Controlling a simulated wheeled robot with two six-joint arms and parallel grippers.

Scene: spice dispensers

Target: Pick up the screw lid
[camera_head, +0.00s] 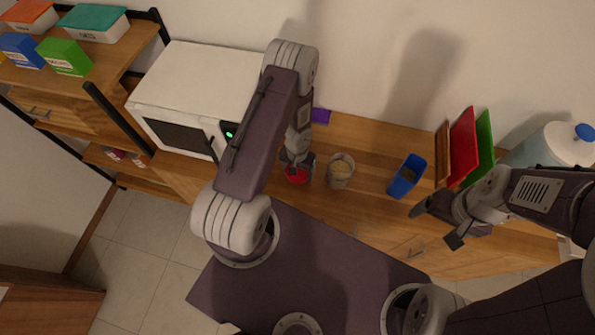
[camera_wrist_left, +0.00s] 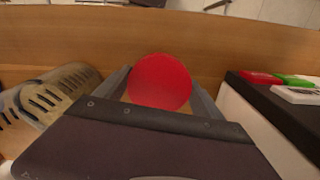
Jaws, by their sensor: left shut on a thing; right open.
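The red screw lid (camera_head: 297,176) is at the counter's front part, below my left gripper (camera_head: 296,163) in the head view. In the left wrist view the round red lid (camera_wrist_left: 160,82) sits between the two grey fingers of my left gripper (camera_wrist_left: 160,95), which is shut on it. Whether the lid touches the counter I cannot tell. My right gripper (camera_head: 437,224) is open and empty at the right, over the counter's front edge.
A glass jar (camera_head: 341,171) stands just right of the lid. A white microwave (camera_head: 195,95) is at the left on the wooden counter (camera_head: 368,148).

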